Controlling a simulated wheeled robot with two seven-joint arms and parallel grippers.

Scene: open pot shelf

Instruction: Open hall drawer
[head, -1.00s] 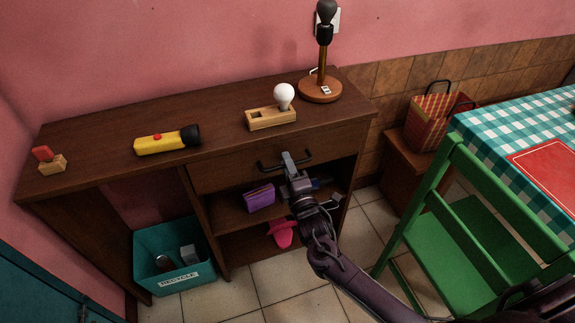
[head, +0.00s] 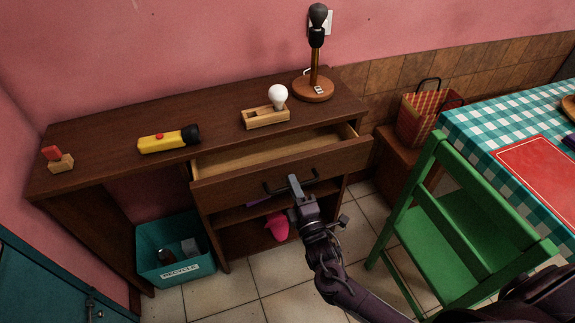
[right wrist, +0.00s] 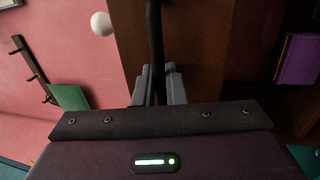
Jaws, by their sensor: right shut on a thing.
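The hall drawer (head: 225,183) is in the dark wooden desk (head: 120,118) and stands pulled out, with its pale inside showing in the head view. Its black handle (head: 273,187) is a bar on the drawer front. My right gripper (head: 295,184) is shut on the handle. In the right wrist view the grey fingers (right wrist: 158,86) close around the dark handle bar (right wrist: 155,40). My left gripper is not in view.
On the desk are a yellow flashlight (head: 160,143), a bulb in a wooden holder (head: 266,118) and a lamp (head: 314,85). A teal recycle bin (head: 176,267) stands below. A green chair (head: 440,230) is close to the right of my arm.

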